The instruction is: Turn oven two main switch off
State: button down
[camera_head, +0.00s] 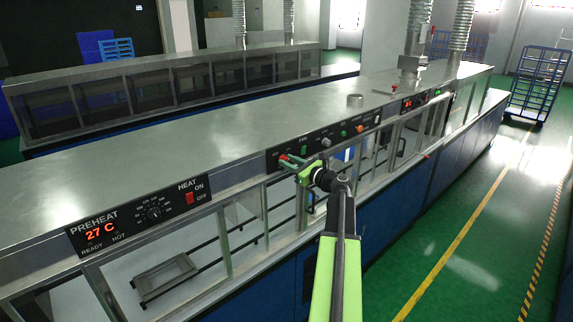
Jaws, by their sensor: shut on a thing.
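My gripper (292,163), green and dark, is at the left end of the black control panel (346,131) on the front oven (225,110). It is shut on a small part there that I take to be the main switch; the fingers hide most of it. A bit of red (284,157) shows at the fingertips. I cannot read its label or tell which way it is set.
The preheat panel (136,212) at lower left reads 27 C and has a red heat switch (190,198). A second oven line (170,85) stands behind. A blue rack cart (540,82) stands at right. The green floor (470,235) at right is clear.

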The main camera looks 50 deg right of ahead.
jog(key=shift+r+n, duration=0.1)
jog(key=shift+n, duration=1)
jog(key=n+p, duration=0.1)
jog(key=n, duration=0.5)
jog(key=shift+a+n, duration=0.1)
jog(key=shift+n, duration=0.3)
jog(key=n, duration=0.8)
jog(key=shift+g+h, duration=0.3)
jog(key=shift+n, duration=0.4)
